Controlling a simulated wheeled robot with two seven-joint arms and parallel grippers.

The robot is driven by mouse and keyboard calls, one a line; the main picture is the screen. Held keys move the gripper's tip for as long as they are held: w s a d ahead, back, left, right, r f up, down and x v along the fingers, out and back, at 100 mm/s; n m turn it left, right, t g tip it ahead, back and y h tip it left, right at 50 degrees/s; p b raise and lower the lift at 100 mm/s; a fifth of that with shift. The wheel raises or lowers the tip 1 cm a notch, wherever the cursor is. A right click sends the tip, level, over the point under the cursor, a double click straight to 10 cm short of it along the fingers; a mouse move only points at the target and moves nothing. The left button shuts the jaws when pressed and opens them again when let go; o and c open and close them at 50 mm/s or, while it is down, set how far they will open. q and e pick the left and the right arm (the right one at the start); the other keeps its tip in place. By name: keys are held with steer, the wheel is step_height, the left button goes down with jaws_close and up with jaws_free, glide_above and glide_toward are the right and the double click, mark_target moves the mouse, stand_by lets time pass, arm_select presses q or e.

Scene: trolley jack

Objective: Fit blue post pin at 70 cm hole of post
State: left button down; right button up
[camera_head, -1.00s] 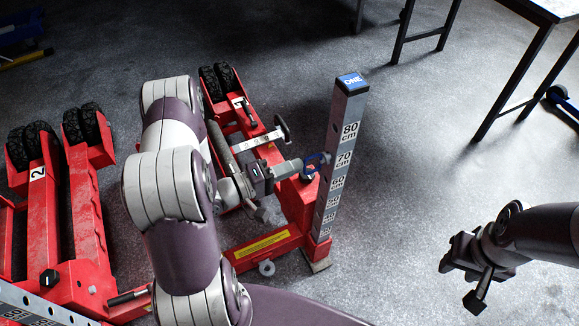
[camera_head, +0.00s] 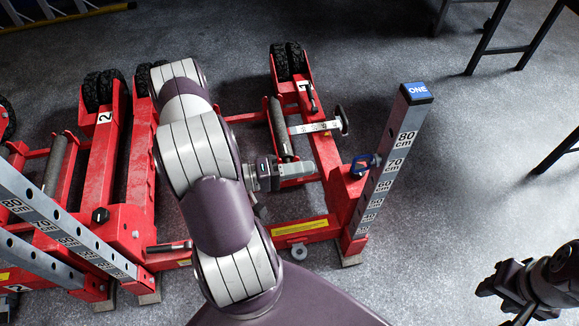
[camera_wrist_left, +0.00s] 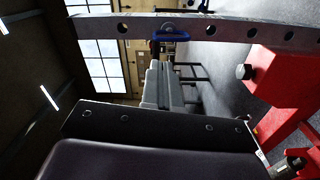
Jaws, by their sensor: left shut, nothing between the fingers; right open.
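The jack's grey post (camera_head: 384,182) stands upright with its blue cap marked ONE and height labels on its front. The blue post pin (camera_head: 364,165) sits against the post's left face, about level with the 70 cm label. In the left wrist view the post (camera_wrist_left: 80,27) crosses the top, and the pin (camera_wrist_left: 172,36) is at one hole with bare holes on both sides. How deep it sits is hidden. My left gripper (camera_head: 312,168) is shut and empty, left of the pin and apart from it. My right gripper (camera_head: 490,294) is open at lower right, away from the post.
The red jack base (camera_head: 305,232) marked 1 carries the post. Red jacks marked 2 (camera_head: 104,165) with grey perforated posts (camera_head: 55,230) stand at left. Dark table legs (camera_head: 505,45) are at upper right. The floor right of the post is clear.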

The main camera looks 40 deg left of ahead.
arm_select(q)
steer(key=v, duration=0.5)
glide_toward(375, 159)
steer(key=w, duration=0.1)
steer(key=shift+w+d+r+b, duration=0.1)
steer(key=shift+w+r+b, duration=0.1)
steer(key=shift+r+b, duration=0.25)
steer(key=shift+w+d, duration=0.5)
steer(key=shift+w, duration=0.05)
stand_by(0.6)
